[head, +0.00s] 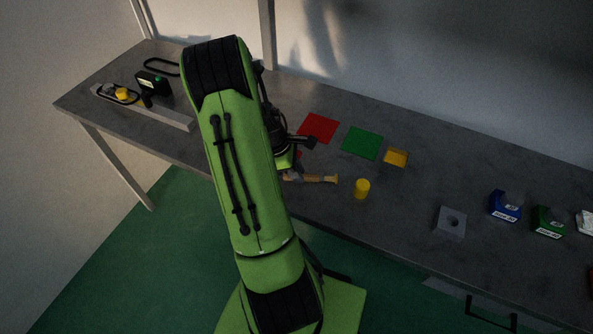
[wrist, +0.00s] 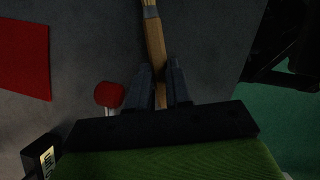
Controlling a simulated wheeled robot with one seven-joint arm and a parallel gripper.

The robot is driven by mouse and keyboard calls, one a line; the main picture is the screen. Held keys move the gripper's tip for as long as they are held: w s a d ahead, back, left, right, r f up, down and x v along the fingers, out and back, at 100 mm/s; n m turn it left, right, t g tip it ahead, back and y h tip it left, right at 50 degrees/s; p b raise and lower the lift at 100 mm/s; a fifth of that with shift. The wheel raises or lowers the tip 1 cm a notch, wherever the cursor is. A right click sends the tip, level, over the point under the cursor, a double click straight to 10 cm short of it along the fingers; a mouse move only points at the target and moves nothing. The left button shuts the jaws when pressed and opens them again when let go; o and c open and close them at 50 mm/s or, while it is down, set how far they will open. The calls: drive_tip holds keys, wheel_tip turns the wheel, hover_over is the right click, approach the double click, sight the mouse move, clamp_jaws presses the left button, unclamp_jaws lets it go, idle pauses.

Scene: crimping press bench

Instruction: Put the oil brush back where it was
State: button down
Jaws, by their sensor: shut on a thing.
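The oil brush (head: 318,179) has a wooden handle and a pale yellowish tip. In the head view it sticks out to the right of my arm, near the bench's front edge. In the wrist view the brush (wrist: 155,38) runs up from between my fingers, its tip at the top edge. My gripper (wrist: 162,80) is shut on its handle, with one dark finger on each side. In the head view the fingers are mostly hidden by my arm. The brush appears low over the grey bench; I cannot tell whether it touches it.
A yellow cylinder (head: 362,189) stands right of the brush. Behind lie a red square (head: 319,127), a green square (head: 362,143) and a yellow tray (head: 396,158). A holed grey block (head: 450,222) and blue (head: 505,206) and green (head: 549,221) bins stand right. A red-ended object (wrist: 108,94) is beside my fingers.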

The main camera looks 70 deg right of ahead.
drive_tip(key=c, duration=1.3)
unclamp_jaws()
drive_tip(key=shift+f, duration=0.1)
drive_tip(key=p+v, duration=0.2)
drive_tip(key=v, duration=1)
drive_tip(key=shift+r, duration=0.25)
drive_tip(key=w+a+r+m+t, duration=0.1)
drive_tip(key=w+a+r+t, duration=0.2)
drive_tip(key=w+a+r, duration=0.4)
drive_tip(key=s+a+r+t, duration=0.2)
drive_tip(key=a, duration=0.6)
drive_tip(key=s+a+r+m+t+y, duration=0.1)
drive_tip(key=a+r+t, duration=0.1)
drive_tip(key=a, duration=0.7)
drive_tip(key=s+a+r+m+t, duration=0.1)
drive_tip(key=s+a+r+t, duration=0.1)
drive_tip(key=a, duration=0.7)
drive_tip(key=shift+s+r+t, duration=0.3)
drive_tip(key=shift+r+t, duration=0.2)
drive_tip(key=shift+r, duration=0.35)
